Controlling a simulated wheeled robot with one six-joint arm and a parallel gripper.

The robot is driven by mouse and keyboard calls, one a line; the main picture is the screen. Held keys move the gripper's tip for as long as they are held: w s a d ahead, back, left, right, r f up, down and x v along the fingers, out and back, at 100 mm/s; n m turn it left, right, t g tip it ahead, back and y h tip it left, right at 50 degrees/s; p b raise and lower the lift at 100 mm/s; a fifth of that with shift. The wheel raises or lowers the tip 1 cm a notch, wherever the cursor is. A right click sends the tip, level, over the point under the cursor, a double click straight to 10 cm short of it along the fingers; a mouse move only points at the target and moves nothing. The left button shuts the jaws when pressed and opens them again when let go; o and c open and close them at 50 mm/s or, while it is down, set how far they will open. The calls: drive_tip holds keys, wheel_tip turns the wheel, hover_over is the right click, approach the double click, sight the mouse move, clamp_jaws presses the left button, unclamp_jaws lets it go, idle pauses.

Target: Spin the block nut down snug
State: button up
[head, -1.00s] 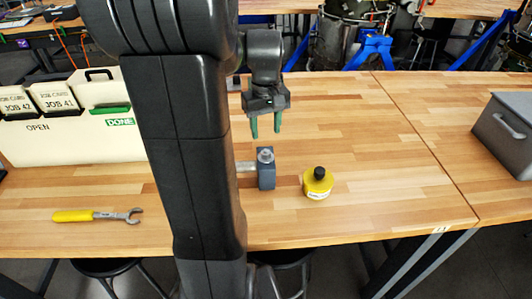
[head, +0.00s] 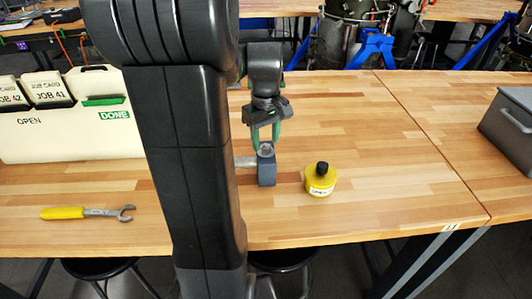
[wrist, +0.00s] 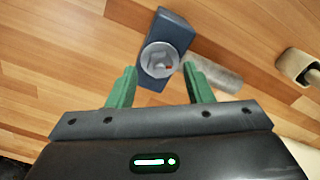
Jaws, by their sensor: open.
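The nut (head: 266,150) is a small grey piece on top of the dark blue-grey block (head: 267,174), which stands on the wooden bench. In the wrist view the nut (wrist: 159,60) shows as a round grey piece on the block (wrist: 174,30), with a small red mark on it. My gripper (head: 266,142) is open, its green fingers pointing down just above the block's top. In the wrist view my gripper (wrist: 158,75) has one fingertip on each side of the nut's near edge. I cannot tell whether either finger touches it.
A grey cylinder (wrist: 213,76) sticks out of the block's side. A yellow-handled wrench (head: 88,212) lies at left. A yellow pot with a black cap (head: 321,180) stands right of the block. A cream card box (head: 60,135) is at left, a grey case (head: 508,125) at far right.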

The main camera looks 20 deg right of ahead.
drive_tip(key=shift+f, duration=0.95)
drive_tip(key=shift+r, duration=0.1)
drive_tip(key=c, duration=1)
drive_tip(key=m+p, duration=0.1)
drive_tip(key=m, duration=0.1)
drive_tip(key=shift+r+m, duration=0.1)
drive_tip(key=shift+m, duration=0.2)
drive_tip(key=m+p, duration=0.1)
drive_tip(key=m, duration=0.2)
drive_tip(key=shift+m, duration=0.4)
